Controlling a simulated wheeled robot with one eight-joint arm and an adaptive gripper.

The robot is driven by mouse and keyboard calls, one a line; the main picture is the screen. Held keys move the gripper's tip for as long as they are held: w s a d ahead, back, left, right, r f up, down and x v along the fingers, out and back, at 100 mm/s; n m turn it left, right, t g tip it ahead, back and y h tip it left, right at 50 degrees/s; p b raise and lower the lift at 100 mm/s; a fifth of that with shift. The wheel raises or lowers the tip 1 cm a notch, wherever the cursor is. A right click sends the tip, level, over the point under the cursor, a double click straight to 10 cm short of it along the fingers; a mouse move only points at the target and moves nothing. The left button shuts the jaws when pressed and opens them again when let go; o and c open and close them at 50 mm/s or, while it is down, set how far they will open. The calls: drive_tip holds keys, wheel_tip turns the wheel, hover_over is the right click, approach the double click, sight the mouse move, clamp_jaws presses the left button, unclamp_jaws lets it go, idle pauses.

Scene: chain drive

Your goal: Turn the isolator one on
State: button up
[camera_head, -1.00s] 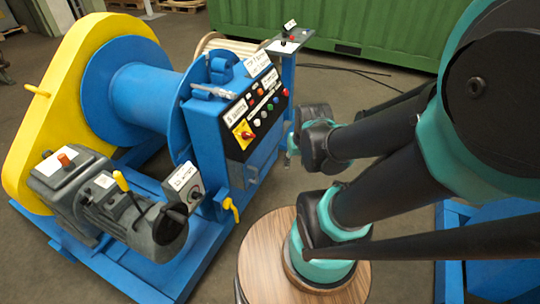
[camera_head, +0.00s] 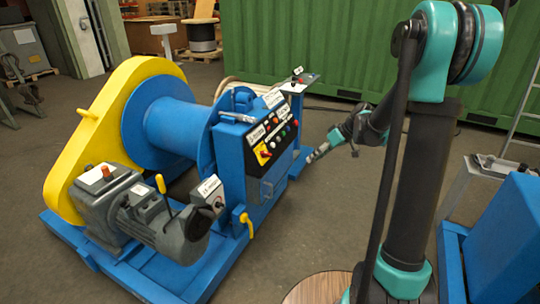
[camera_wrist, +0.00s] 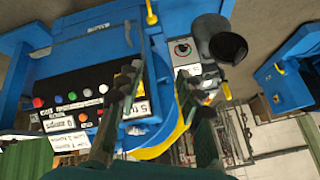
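A red-and-yellow rotary switch (camera_head: 263,153) sits at the lower left of the black control panel (camera_head: 280,128) on the blue winch cabinet. A small grey box with a dark knob (camera_head: 217,201) stands beside the motor; it also shows in the wrist view (camera_wrist: 183,48). The labels are too small to read surely, so I cannot tell which is isolator one. My gripper (camera_head: 318,153) is right of the cabinet, apart from it. In the wrist view my gripper (camera_wrist: 158,118) has its fingers spread with nothing held; the left finger covers part of the panel's edge.
A yellow lever (camera_head: 247,223) sticks out at the cabinet's lower front corner. A small stand (camera_head: 298,85) is behind the cabinet. A blue block (camera_head: 500,240) stands at the right, a green container (camera_head: 300,50) behind.

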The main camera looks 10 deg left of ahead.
drive_tip(key=w+a+f+n+y, duration=0.25)
drive_tip(key=w+n, duration=0.25)
drive_tip(key=w, duration=0.7)
drive_tip(key=n+g+y, duration=0.3)
drive_tip(key=n+y, duration=0.6)
drive_tip(key=n, duration=0.4)
approach(268, 153)
drive_tip(key=shift+h, duration=0.25)
drive_tip(key=a, duration=0.9)
drive_tip(key=shift+s+a+r, duration=0.1)
drive_tip(key=shift+s+r, duration=0.1)
drive_tip(key=shift+c, duration=0.3)
clamp_jaws()
